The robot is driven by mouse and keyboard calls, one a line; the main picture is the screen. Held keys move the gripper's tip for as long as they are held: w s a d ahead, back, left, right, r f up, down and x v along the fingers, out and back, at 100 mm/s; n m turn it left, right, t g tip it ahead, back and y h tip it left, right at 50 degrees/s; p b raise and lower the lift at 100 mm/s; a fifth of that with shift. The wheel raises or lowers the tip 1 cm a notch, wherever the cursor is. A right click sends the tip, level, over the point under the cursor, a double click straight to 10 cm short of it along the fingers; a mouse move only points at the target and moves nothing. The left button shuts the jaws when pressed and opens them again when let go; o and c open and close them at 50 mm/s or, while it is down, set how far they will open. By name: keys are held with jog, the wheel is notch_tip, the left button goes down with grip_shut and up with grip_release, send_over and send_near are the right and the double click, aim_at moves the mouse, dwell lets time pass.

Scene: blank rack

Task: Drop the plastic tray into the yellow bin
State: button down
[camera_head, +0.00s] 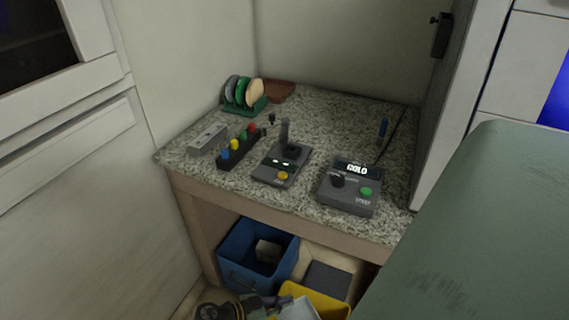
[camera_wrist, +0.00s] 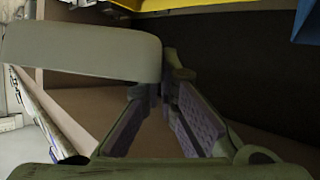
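The yellow bin (camera_head: 325,302) shows in part at the bottom of the head view, under the counter. Its yellow edge also shows at the top of the wrist view (camera_wrist: 180,5). The plastic tray (camera_wrist: 80,50) is a pale grey rounded slab at upper left in the wrist view. My gripper (camera_wrist: 162,88) has its fingertips drawn close together at the tray's right end and looks shut on it. In the head view my gripper (camera_head: 268,301) is at the bottom edge, with the pale tray (camera_head: 298,306) beside the yellow bin's left side.
A blue bin (camera_head: 258,256) with a pale block inside stands left of the yellow bin. The granite counter (camera_head: 310,135) above holds a joystick box (camera_head: 280,165), a control box (camera_head: 349,188), a rack of discs (camera_head: 243,95) and a row of coloured knobs (camera_head: 238,146).

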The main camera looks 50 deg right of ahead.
notch_tip(320, 180, down, 3)
jog(key=shift+b, duration=0.7)
jog(key=c, duration=2.3)
grip_release()
jog(key=o, duration=0.6)
jog(key=shift+a, duration=0.1)
jog(key=v, duration=1.2)
